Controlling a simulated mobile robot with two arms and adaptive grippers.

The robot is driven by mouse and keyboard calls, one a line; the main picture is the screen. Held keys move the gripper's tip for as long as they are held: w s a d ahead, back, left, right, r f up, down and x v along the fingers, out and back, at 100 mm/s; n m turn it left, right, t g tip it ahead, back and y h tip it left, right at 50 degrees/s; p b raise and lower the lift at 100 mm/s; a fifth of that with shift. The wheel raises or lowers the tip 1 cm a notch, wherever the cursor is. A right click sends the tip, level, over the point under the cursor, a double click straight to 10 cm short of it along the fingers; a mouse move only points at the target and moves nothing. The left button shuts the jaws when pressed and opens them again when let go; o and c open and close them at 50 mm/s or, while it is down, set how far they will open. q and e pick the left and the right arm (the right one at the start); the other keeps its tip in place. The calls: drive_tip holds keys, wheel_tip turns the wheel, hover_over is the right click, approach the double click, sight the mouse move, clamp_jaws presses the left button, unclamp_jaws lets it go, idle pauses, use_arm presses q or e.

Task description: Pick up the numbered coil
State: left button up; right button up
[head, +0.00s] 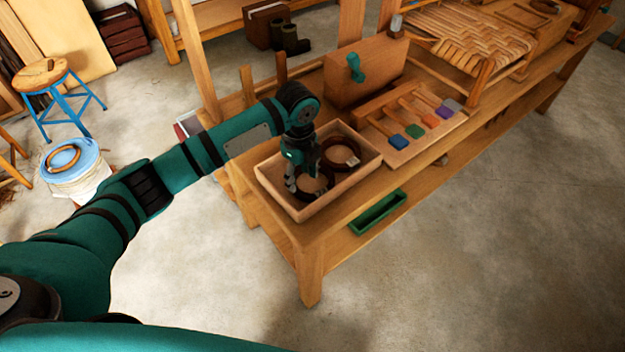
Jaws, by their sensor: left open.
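A shallow wooden tray (345,195) sits at the near left end of the long workbench. Two dark brown coils lie in it side by side, each around a paler middle. The right coil (345,166) has a small whitish tag at its right side; any number is too small to read. The left coil (318,197) is partly hidden by my left gripper (307,185). That gripper points down into the tray over the left coil, fingers apart. I cannot tell whether the fingers touch the coil. My right gripper is out of view.
Right of the tray is a wooden rack (400,125) of tools with coloured ends. Behind it stands a wooden box (365,75) with a teal fitting. A green bin (377,212) is on the lower shelf. A blue stool (60,95) stands left; the floor at right is clear.

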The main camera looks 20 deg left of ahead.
sight(300, 191)
use_arm(q)
wheel_tip(300, 191, down, 5)
drive_tip(key=shift+s+a+f, duration=0.1)
drive_tip(key=shift+c, duration=0.4)
clamp_jaws()
